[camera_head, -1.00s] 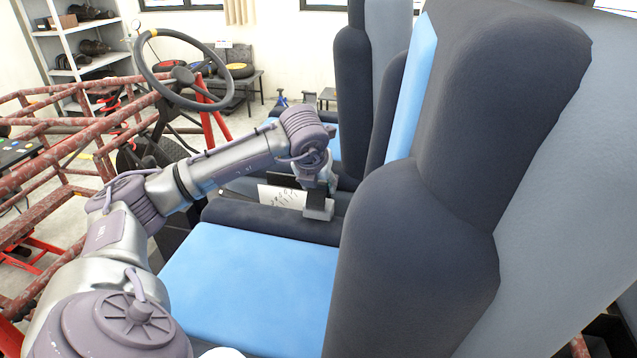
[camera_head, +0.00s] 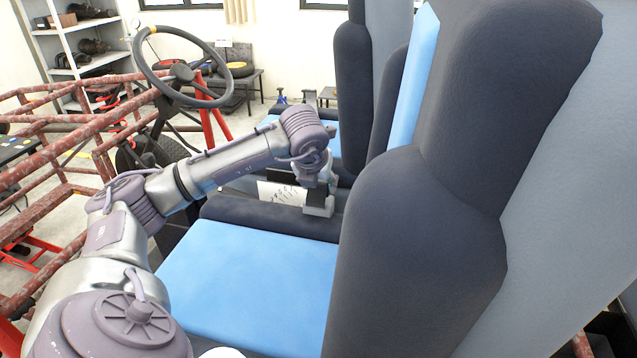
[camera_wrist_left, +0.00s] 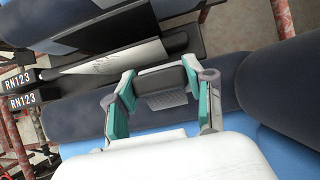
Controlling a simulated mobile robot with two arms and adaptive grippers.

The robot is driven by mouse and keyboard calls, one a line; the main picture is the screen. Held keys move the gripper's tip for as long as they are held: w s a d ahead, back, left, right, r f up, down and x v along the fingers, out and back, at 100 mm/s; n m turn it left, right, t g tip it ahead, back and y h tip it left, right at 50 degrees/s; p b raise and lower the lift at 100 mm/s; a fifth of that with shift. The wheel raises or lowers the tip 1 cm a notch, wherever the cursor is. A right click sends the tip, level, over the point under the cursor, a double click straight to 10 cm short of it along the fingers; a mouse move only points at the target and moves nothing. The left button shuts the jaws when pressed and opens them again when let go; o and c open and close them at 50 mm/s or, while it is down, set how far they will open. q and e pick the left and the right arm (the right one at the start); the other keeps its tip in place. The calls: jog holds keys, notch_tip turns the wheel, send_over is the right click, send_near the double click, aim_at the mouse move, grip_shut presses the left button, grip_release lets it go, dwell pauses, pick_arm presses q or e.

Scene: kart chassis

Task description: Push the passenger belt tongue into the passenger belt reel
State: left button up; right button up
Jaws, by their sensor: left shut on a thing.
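My left gripper (camera_head: 318,202) is between the two seats, just above the dark side bolster of the near seat. In the left wrist view my left gripper (camera_wrist_left: 160,92) has its teal fingers shut on a dark grey block with a lighter grey plate below it. I take this block for the passenger belt tongue (camera_wrist_left: 160,79); in the head view it is mostly hidden by the gripper. I cannot make out the passenger belt reel for certain in either view. My right gripper is not in view.
The near seat has a blue cushion (camera_head: 245,285) and a tall dark backrest (camera_head: 420,250) close on the right. A white paper with handwriting (camera_head: 282,193) lies beside the gripper. The steering wheel (camera_head: 184,67) and red frame tubes (camera_head: 75,140) are at the left.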

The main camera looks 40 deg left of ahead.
pick_arm(q)
jog(key=shift+f+b, duration=0.4)
jog(key=shift+f, duration=0.05)
jog(key=o, duration=1.4)
jog(key=shift+c, duration=0.2)
jog(key=v, duration=1.2)
